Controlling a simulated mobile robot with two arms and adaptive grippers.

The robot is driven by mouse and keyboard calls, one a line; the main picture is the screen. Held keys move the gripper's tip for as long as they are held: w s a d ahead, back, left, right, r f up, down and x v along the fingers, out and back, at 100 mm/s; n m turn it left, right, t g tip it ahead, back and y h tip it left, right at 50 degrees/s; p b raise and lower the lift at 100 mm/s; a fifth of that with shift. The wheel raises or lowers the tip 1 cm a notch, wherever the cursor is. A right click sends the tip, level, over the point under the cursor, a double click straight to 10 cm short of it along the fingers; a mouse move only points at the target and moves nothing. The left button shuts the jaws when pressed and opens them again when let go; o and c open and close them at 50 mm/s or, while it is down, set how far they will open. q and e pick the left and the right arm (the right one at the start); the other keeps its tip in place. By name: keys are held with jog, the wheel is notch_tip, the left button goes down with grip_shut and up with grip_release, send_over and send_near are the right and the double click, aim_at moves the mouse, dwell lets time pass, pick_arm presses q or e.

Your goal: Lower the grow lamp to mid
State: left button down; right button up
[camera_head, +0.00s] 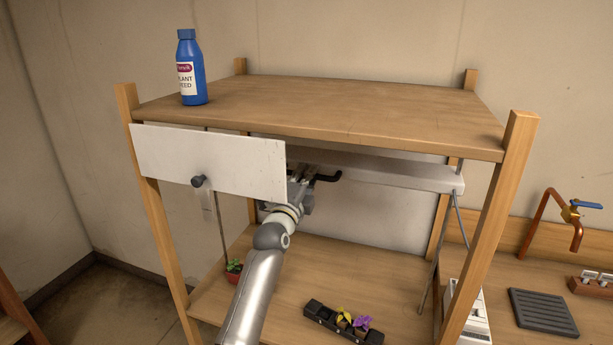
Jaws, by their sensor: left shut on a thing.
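The grow lamp (400,172) appears to be the long pale grey bar hanging level under the wooden top of the rack. Its left part is hidden behind a white front panel (215,158). My left gripper (302,180) reaches up from below to the bar's near side, just right of the panel's edge. It is shut at a dark handle (328,177) that seems to belong to the lamp; the exact contact is small and partly hidden. My right gripper is out of view.
A blue plant feed bottle (191,70) stands on the rack top (330,105). On the lower shelf are a potted plant (234,267) and a black tray (320,316) with small flowers. Wooden posts (492,220) bound the rack.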

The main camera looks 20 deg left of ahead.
pick_arm(q)
notch_tip(320, 180, down, 10)
jog(key=b, duration=0.6)
jog(key=shift+b, duration=0.35)
jog(key=c, duration=1.5)
grip_release()
jog(key=shift+o, duration=0.2)
jog(key=s+f, duration=0.2)
jog(key=s, duration=0.9)
jog(key=shift+s+a+f, duration=0.15)
jog(key=shift+s+a, duration=0.05)
jog(key=shift+s, duration=0.2)
